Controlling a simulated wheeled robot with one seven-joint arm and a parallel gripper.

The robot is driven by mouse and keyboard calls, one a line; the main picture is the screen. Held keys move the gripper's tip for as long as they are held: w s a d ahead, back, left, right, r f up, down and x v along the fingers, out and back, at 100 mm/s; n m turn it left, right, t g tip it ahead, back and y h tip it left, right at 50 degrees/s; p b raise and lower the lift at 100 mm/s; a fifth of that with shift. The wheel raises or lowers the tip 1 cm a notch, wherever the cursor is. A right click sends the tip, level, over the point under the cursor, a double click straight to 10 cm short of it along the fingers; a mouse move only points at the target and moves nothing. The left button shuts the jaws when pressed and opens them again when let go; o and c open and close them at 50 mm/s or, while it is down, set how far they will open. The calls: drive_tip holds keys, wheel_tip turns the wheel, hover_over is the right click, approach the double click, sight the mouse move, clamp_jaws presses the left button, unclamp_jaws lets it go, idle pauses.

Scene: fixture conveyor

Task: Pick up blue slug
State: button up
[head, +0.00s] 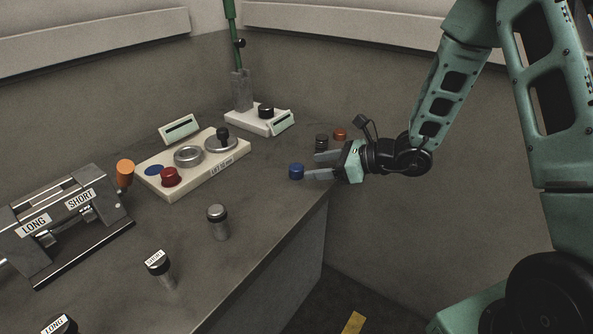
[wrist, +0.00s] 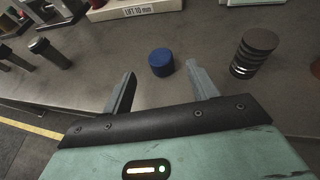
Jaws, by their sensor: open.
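The blue slug (head: 296,172) is a short blue cylinder standing upright on the grey table near its right edge. In the wrist view the blue slug (wrist: 161,62) stands just beyond the fingertips, between their lines. My gripper (head: 318,165) is open and empty, pointing left toward the slug, with its fingertips close to it. In the wrist view my gripper (wrist: 162,78) shows both fingers spread apart.
A dark ribbed cylinder (wrist: 254,53) stands right of my gripper in the wrist view. An orange-brown slug (head: 340,134) is behind the gripper. A white fixture board (head: 205,180) with a red knob (head: 171,177) lies left. A dark-capped pin (head: 218,222) stands in front.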

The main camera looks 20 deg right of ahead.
sight(299, 167)
drive_tip(key=p+x, duration=0.1)
drive_tip(key=x, duration=0.4)
drive_tip(key=shift+w+r, duration=0.1)
drive_tip(key=shift+w, duration=0.05)
drive_tip(key=shift+c, duration=0.3)
drive_tip(key=c, duration=1)
drive_tip(key=shift+c, duration=0.2)
